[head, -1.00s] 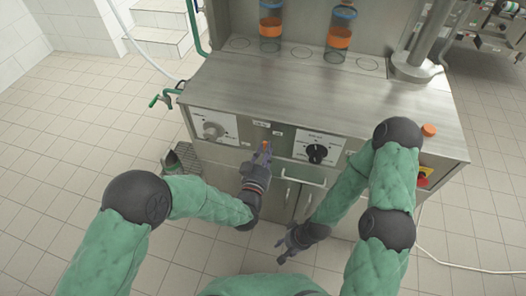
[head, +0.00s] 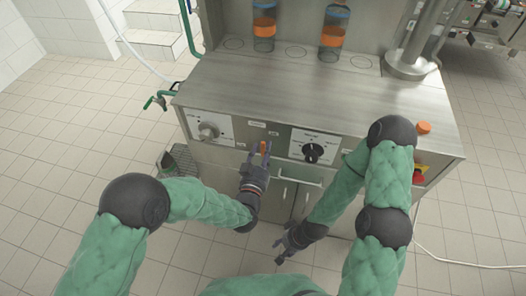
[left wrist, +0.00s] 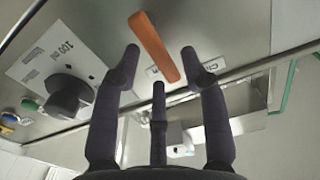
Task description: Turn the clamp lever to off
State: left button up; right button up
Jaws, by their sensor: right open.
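The orange clamp lever (head: 264,147) is on the front panel of the steel machine, between the two dial plates. In the left wrist view the lever (left wrist: 153,46) is a slim orange bar, slanted, beside a label partly hidden by it. My left gripper (head: 257,156) is at the lever, fingers spread; in the left wrist view its fingertips (left wrist: 160,58) stand on either side of the bar with visible gaps, and a third finger is below its lower end. My right gripper (head: 281,252) is open and empty, low in front of the cabinet.
A cabinet handle (head: 302,179) is below. Bottles (head: 334,32) stand on the machine top. A red emergency button (head: 418,176) is at the right end.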

dwell(0.3)
pick_arm(q)
jog(key=v, duration=1.2)
